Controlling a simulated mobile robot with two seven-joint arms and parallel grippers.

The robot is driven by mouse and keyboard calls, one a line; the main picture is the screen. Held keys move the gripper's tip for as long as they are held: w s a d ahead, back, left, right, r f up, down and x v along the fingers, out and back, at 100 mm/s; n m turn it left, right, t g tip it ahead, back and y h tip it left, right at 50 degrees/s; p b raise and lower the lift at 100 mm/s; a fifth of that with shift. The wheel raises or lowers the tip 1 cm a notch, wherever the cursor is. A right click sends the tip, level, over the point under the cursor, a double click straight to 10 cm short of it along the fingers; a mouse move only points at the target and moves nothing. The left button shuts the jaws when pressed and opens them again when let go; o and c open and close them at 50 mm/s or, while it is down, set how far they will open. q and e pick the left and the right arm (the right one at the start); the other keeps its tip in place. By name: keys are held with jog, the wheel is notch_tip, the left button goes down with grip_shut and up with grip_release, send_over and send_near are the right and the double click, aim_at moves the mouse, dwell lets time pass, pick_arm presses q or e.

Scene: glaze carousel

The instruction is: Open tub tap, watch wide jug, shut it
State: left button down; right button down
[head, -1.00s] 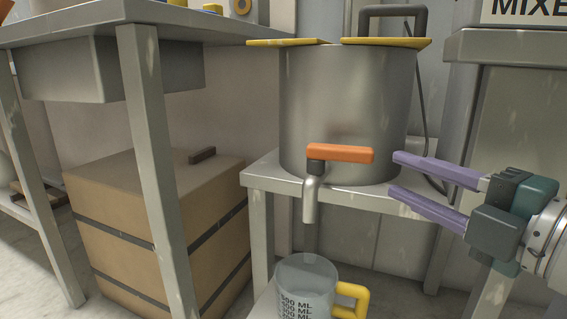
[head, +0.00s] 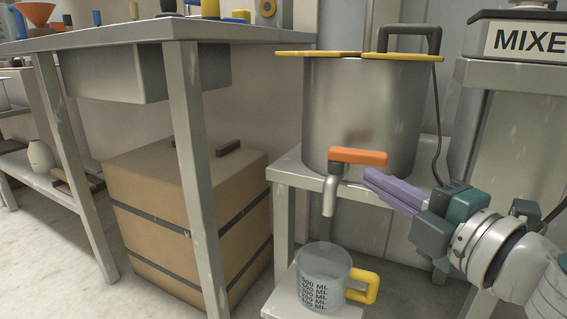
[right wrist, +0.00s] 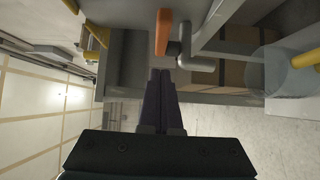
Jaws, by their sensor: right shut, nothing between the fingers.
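The steel tub (head: 358,110) stands on a small grey stand, with a tap at its lower front. The tap's orange lever (head: 358,156) points right, crosswise above the grey spout (head: 330,194); it also shows in the right wrist view (right wrist: 163,32). No stream shows below the spout. The clear wide jug (head: 318,262) with a yellow handle and mL marks stands under the spout; its fill level is hard to tell. My right gripper (head: 369,178) is shut and empty, its purple fingers together just right of and below the lever. My left gripper is out of view.
A grey workbench (head: 150,30) with bottles on top stands at left, with a strapped brown box (head: 190,210) below. A mixer labelled "MIXE" (head: 525,40) stands at right. A dark cable hangs behind the tub.

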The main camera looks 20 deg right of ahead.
aim_at(374, 161)
jog(key=w+d, duration=0.1)
jog(key=w+d+b, duration=0.1)
jog(key=w, duration=0.1)
jog(key=shift+w+d, duration=0.25)
jog(key=shift+d, duration=0.05)
jog(key=shift+w+d, duration=0.1)
jog(key=shift+w+d+f+n+y+b, duration=0.15)
jog(key=shift+d+f+n+y+b, duration=0.15)
jog(key=shift+n+y+b, duration=0.35)
jog(key=shift+w+d+r+y, duration=0.1)
jog(key=shift+d+r+y, duration=0.15)
jog(key=shift+d+y, duration=0.25)
jog(key=shift+w+d+r, duration=0.15)
jog(key=shift+d, duration=0.05)
jog(key=shift+a, duration=0.15)
